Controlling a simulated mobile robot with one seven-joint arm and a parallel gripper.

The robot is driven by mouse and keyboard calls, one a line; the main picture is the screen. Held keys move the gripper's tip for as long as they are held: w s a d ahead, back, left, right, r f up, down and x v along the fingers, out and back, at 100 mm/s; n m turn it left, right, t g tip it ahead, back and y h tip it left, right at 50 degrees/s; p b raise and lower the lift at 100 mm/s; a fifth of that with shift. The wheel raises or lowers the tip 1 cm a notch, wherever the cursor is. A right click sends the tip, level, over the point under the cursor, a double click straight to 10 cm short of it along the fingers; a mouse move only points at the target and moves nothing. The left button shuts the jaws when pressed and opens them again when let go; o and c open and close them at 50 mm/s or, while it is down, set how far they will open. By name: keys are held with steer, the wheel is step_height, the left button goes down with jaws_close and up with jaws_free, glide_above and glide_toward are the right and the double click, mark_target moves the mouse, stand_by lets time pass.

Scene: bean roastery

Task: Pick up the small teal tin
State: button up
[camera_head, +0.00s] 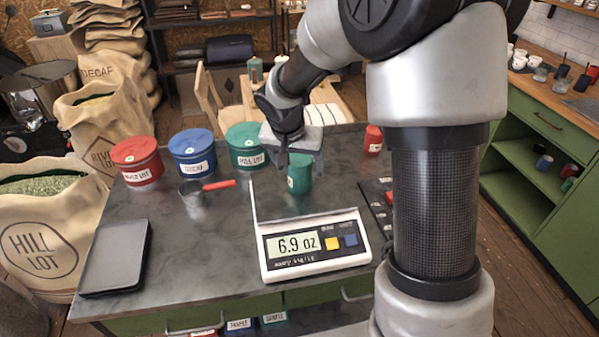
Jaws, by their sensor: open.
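The small teal tin (299,182) stands upright behind the display of a white kitchen scale (268,272). I cannot tell for sure whether it rests on the scale's plate or on the counter. The scale reads 6.9 oz. My gripper (300,165) points down at the tin's top, jaws open. One finger shows to the tin's left and the other near its upper right. The gripper body hides part of the tin's top, and I cannot tell whether the fingers touch it.
Big red (137,162), blue (193,155) and green (246,148) tins stand left of the small tin. A scoop with a red handle (219,185) lies in front of them. A small red tin (373,141) stands behind right. A dark flat case (115,257) lies front left.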

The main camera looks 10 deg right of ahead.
steer(key=x, duration=0.5)
steer(key=shift+a, duration=0.2)
steer(key=c, duration=1.3)
